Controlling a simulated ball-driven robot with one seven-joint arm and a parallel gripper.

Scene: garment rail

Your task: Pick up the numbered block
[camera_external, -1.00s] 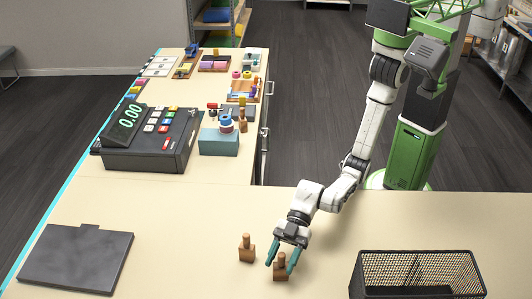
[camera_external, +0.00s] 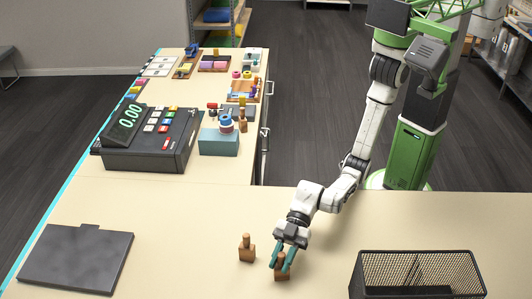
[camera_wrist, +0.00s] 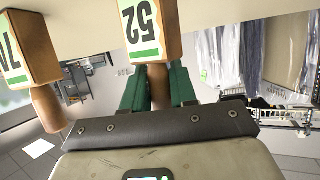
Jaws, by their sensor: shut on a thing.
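A brown wooden block with a knob-like handle (camera_external: 281,272) stands upright on the counter in the external view. In the wrist view this block (camera_wrist: 148,30) shows a white label with "52" and a green band. My gripper (camera_external: 281,262) points down over it with teal fingers. The fingers are shut on its handle, which also shows between them in the wrist view (camera_wrist: 159,85). The block appears to rest on the counter. A second similar block (camera_external: 247,250) stands just left of it; its partly cut-off label (camera_wrist: 12,48) shows in the wrist view.
A black mesh basket (camera_external: 418,262) stands to the right. A dark flat plate (camera_external: 75,258) lies at the left. A cash register (camera_external: 150,140) and a teal box (camera_external: 219,142) stand farther back. The counter between plate and blocks is clear.

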